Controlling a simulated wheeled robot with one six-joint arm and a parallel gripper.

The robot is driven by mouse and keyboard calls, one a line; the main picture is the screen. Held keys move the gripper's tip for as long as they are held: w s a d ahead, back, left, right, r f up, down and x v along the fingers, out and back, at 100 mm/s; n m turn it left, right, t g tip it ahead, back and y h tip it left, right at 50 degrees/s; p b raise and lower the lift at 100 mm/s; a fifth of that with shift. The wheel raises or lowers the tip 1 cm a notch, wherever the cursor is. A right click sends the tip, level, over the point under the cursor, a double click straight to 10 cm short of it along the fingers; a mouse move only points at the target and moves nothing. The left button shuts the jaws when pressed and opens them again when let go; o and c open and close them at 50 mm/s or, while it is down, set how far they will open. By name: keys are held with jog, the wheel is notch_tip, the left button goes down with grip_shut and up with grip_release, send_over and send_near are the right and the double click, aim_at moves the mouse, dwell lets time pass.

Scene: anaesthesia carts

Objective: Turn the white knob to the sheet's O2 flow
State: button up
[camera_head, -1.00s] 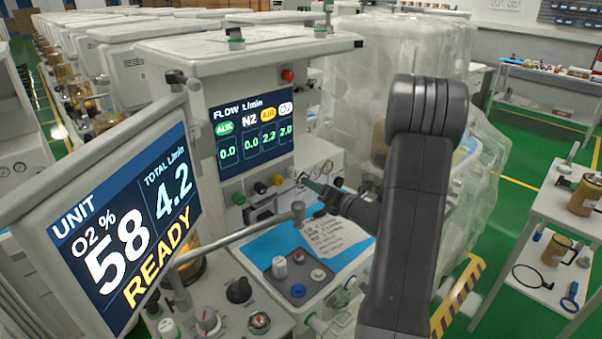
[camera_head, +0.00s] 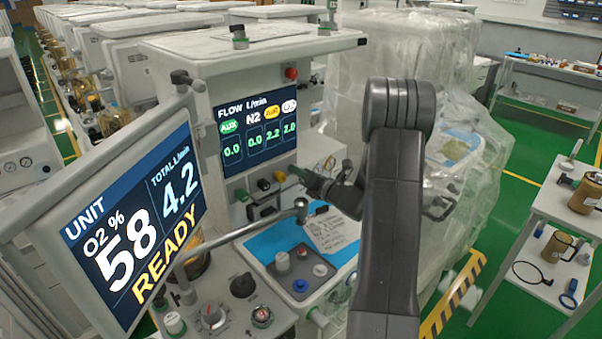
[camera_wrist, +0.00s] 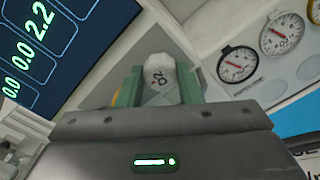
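The white knob (camera_wrist: 160,78), marked O2, stands between the two green fingers of my gripper (camera_wrist: 161,88) in the wrist view. The fingers appear to press on both its sides. In the head view my gripper (camera_head: 296,172) is at the right end of the knob row and hides the white knob. The flow screen (camera_head: 257,128) reads AUX 0.0, N2 0.0, AIR 2.2 and O2 2.0. The unit screen (camera_head: 130,220) reads O2 58 %, total 4.2, READY. The paper sheet (camera_head: 332,232) lies on the blue worktop; its writing is too small to read.
Green, black and yellow knobs (camera_head: 263,184) sit left of my gripper. Pressure gauges (camera_wrist: 282,34) are to the right in the wrist view. A grey bar (camera_head: 240,233) crosses in front of the worktop. A plastic-wrapped cart (camera_head: 465,130) stands at right.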

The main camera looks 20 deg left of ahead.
jog(key=shift+c, duration=0.9)
jog(key=shift+f+b, duration=0.1)
jog(key=shift+b, duration=0.3)
jog(key=shift+n+b, duration=3.8)
jog(key=shift+b, duration=1.8)
jog(key=o, duration=1)
